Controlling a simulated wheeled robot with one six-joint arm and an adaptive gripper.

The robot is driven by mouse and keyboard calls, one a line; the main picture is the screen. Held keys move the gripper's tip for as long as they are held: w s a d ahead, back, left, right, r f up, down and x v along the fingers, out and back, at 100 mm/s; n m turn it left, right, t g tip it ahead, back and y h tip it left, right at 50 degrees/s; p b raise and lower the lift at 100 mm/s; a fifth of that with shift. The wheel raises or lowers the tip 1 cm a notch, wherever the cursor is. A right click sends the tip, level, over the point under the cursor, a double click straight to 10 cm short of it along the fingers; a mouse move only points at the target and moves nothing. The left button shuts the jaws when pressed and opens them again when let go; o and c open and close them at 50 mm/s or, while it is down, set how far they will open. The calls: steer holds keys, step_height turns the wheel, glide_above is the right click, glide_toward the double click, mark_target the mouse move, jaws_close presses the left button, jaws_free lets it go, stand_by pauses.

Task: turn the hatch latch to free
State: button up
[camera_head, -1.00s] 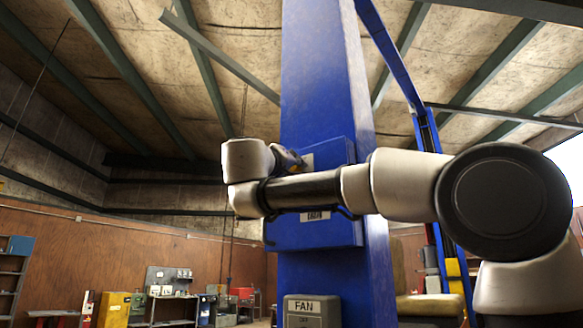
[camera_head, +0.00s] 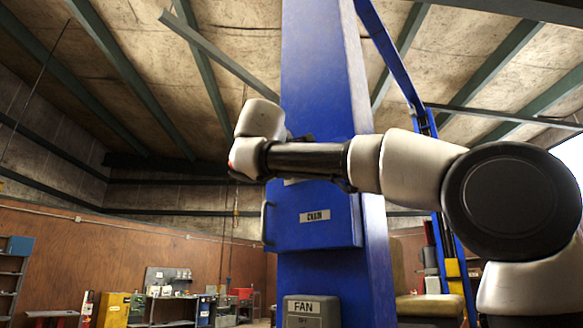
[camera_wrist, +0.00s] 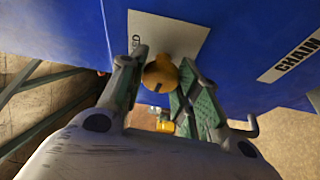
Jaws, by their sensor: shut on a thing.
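The hatch is a blue box door (camera_head: 310,232) on the front of the blue column, marked CHAIN, and it looks closed. In the wrist view the latch is a round brass-yellow knob (camera_wrist: 160,74) with a dark mark, set on the blue hatch face (camera_wrist: 230,35) in front of a white label (camera_wrist: 165,32). Only the letters "ED" can be read on that label. My gripper (camera_wrist: 161,76) is shut on the latch, a finger on each side. In the head view my wrist and arm cover the latch and most of the gripper.
A hatch handle (camera_head: 264,222) stands out at the hatch's left edge, also in the wrist view (camera_wrist: 245,130). A grey FAN box (camera_head: 310,311) is below the hatch. A thin blue lift post (camera_head: 440,220) stands behind at right. Shelves and cabinets line the far wall.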

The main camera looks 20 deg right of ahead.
steer(key=shift+n+y, duration=0.3)
steer(key=shift+n, duration=0.3)
steer(key=o, duration=1)
steer(key=shift+a, duration=0.1)
steer(key=v, duration=1.2)
